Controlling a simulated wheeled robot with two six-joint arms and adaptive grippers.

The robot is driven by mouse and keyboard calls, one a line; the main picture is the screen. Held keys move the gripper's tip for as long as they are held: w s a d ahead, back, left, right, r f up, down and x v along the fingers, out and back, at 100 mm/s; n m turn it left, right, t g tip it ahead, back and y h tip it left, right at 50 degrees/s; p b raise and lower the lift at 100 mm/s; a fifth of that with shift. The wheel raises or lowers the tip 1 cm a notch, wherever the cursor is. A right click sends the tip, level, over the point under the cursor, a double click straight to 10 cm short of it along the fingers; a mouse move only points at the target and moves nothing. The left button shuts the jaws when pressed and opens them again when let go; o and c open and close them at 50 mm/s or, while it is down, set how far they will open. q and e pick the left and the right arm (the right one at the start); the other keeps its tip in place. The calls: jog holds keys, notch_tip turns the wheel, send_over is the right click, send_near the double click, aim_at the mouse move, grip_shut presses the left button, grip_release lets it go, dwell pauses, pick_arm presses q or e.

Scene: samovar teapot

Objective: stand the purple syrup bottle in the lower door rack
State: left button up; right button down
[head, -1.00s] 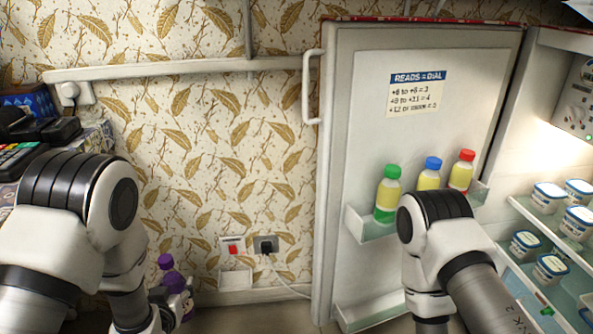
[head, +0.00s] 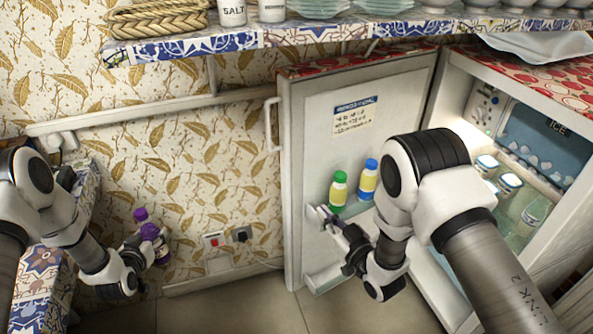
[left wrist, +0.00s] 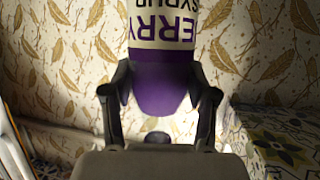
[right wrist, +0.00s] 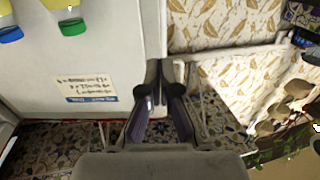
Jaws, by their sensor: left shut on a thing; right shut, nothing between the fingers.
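The purple syrup bottle (head: 148,229) is upright in front of the papered wall, left of the fridge. My left gripper (head: 148,251) is shut on it. In the left wrist view the bottle (left wrist: 165,85) sits between both fingers, its label upside down. The lower door rack (head: 322,278) is low on the inside of the open fridge door; my right arm partly hides it. My right gripper (head: 328,218) is shut and empty, at the upper door rack near the green-capped bottle. In the right wrist view its fingers (right wrist: 168,75) meet before the door.
The upper door rack holds a green-capped bottle (head: 338,192) and a blue-capped bottle (head: 367,180). The open door (head: 300,150) stands between the left gripper and the fridge interior. A shelf (head: 250,38) runs overhead. A wall socket (head: 242,234) is beside the door.

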aim_at(291, 177)
pick_arm(q)
jog(key=shift+f+b, duration=0.7)
pick_arm(e)
jog(key=x, duration=1.4)
jog(key=shift+f, duration=0.15)
